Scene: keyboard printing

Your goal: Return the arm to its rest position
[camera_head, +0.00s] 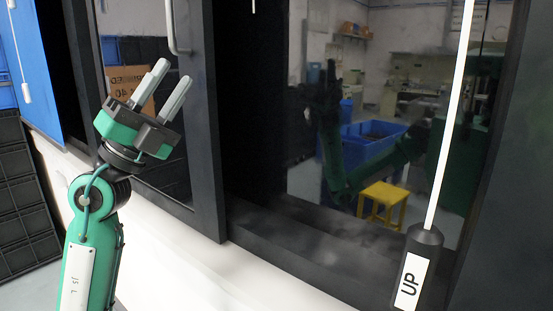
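My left arm is green and rises at the left of the head view. Its gripper (166,90) points up and to the right, in front of the dark framed panel. Its two grey fingers stand apart with a gap between them, and nothing shows in the gap. The gripper looks clear of the frame, though the exact distance is hard to tell. My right gripper is not seen directly. A dim green arm shape shows in the dark glossy pane, apparently a reflection.
A dark cabinet frame (207,120) with a metal handle (177,28) stands behind the gripper. A white rod with a black "UP" end (416,265) hangs at the right. Black crates (22,190) are stacked at the far left. A white ledge (200,270) runs below.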

